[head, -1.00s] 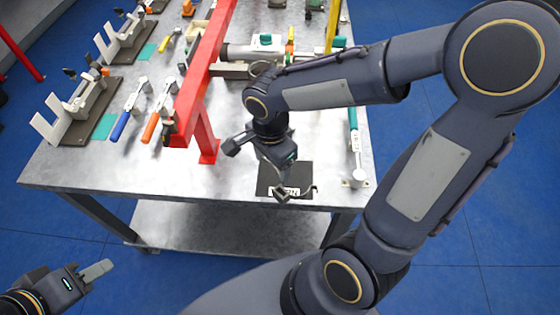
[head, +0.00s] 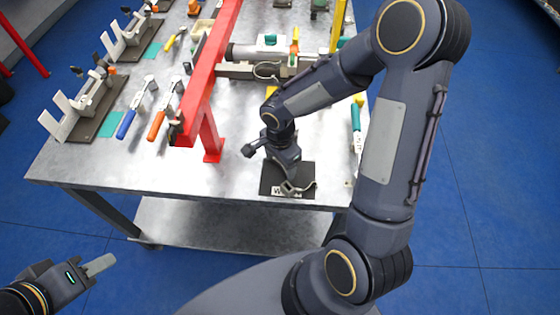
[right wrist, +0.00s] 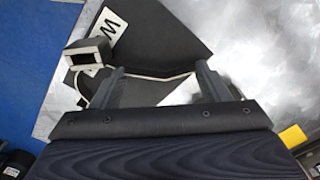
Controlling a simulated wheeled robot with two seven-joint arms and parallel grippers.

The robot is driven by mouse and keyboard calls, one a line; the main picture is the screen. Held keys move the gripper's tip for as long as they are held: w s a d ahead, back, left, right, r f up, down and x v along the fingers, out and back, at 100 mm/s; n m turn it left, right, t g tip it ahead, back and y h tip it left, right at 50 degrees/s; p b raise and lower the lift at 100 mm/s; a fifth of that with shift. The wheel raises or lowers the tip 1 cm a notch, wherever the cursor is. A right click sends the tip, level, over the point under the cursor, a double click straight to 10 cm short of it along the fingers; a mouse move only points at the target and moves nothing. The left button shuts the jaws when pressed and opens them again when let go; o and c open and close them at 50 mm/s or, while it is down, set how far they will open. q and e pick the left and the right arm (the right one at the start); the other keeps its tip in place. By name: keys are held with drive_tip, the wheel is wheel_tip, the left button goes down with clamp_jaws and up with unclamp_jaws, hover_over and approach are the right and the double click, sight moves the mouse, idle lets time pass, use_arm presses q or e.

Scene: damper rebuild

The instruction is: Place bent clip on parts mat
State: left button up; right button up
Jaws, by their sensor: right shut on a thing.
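The parts mat (head: 308,172) is a small black sheet with a white label at the front edge of the metal bench. It fills much of the upper right wrist view (right wrist: 185,35). My right gripper (head: 290,183) is low over the mat. In the right wrist view my right gripper (right wrist: 165,82) is shut on the bent clip (right wrist: 150,74), a thin pale curved strip crossing between the fingers. I cannot tell whether the clip touches the mat. A grey block-like piece (right wrist: 88,52) shows beside the label. My left gripper (head: 88,272) is off the bench at the lower left, its jaw gap unclear.
A red frame (head: 207,100) stands on the bench left of my right gripper. A damper cylinder (head: 265,52) lies behind. Orange-handled (head: 157,125) and blue-handled (head: 126,123) tools lie to the left. A teal-handled tool (head: 356,122) is at the right edge.

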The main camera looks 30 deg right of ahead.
sight(280, 166)
drive_tip(key=shift+f, duration=0.2)
drive_tip(key=o, duration=1.1)
drive_tip(key=shift+w+r, duration=0.1)
drive_tip(key=shift+r, duration=0.55)
wheel_tip(280, 166, up, 10)
drive_tip(key=s+r+n+t+y, duration=0.1)
drive_tip(key=s+r+n+t, duration=0.1)
drive_tip(key=s+n, duration=0.2)
drive_tip(key=s+r+n+t+y, duration=0.1)
drive_tip(key=s+r+n, duration=0.2)
drive_tip(key=s+n, duration=0.2)
drive_tip(key=s+r+n+t+y, duration=0.1)
drive_tip(key=s+r+n+t, duration=0.1)
drive_tip(key=s+n, duration=0.2)
drive_tip(key=shift+s+a+r+n+t+y, duration=0.1)
drive_tip(key=shift+s+a+n+t+y, duration=0.1)
drive_tip(key=shift+s, duration=0.5)
drive_tip(key=shift+s+a+r+n+t+y, duration=0.1)
drive_tip(key=shift+s+n+y, duration=0.1)
drive_tip(key=shift+s, duration=0.5)
